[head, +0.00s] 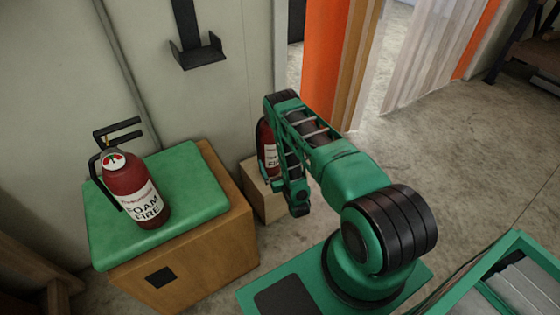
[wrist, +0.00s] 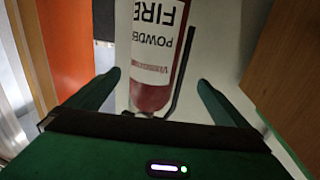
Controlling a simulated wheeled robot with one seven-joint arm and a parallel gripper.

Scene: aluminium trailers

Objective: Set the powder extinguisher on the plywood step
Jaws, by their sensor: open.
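The powder extinguisher (head: 267,148) is a red cylinder with a white label, upright at or just over the small plywood step (head: 264,203). My arm hides its right side and part of its base, so contact with the step is unclear. In the wrist view the powder extinguisher (wrist: 151,60) appears upside down, its label reading POWDER FIRE, with a black hose beside it. My gripper (wrist: 155,84) is open, one finger on each side of the extinguisher, with visible gaps. The extinguisher's top is hidden behind the gripper body.
A foam extinguisher (head: 132,190) stands on a green cushion (head: 190,190) over a wooden box (head: 195,262), left of the step. An empty black bracket (head: 197,52) hangs on the wall. An orange panel (head: 323,60) stands behind my arm.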

